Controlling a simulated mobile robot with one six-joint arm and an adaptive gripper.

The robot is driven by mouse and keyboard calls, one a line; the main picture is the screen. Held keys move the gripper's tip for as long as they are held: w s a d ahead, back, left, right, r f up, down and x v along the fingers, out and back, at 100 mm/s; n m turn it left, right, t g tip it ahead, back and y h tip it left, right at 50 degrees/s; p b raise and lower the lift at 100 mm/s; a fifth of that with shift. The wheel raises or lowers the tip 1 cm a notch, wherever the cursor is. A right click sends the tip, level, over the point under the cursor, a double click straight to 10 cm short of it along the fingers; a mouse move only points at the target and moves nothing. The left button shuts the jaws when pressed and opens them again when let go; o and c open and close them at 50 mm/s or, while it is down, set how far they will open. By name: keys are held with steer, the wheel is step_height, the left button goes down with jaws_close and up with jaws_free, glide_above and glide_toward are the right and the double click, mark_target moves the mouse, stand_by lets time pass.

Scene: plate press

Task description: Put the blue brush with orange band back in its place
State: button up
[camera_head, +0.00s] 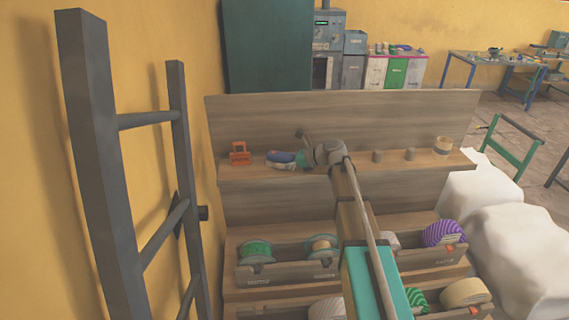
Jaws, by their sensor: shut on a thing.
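My gripper (303,158) is at the far end of my arm, over the left half of the wooden shelf ledge. It is shut on a blue thing (280,156), which looks like the blue brush and points left from the jaws. A small orange-red patch shows at its lower edge, perhaps the orange band. The fingers hide part of it, and I cannot tell whether it touches the ledge. An orange holder (240,153) stands on the ledge to its left, apart from it.
Short round pegs (378,155) and a tan cup or roll (442,146) stand along the ledge to the right. Wooden bins (288,272) with spools lie below. A dark ladder (105,150) stands at the left. White covered heaps (510,240) are at the right.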

steer(key=shift+f, duration=0.15)
steer(key=o, duration=1.2)
steer(key=shift+r, duration=0.25)
steer(key=p+v, duration=0.4)
steer(key=v, duration=0.8)
steer(key=shift+f+p, duration=0.1)
steer(key=shift+p, duration=0.2)
steer(key=shift+s, duration=0.1)
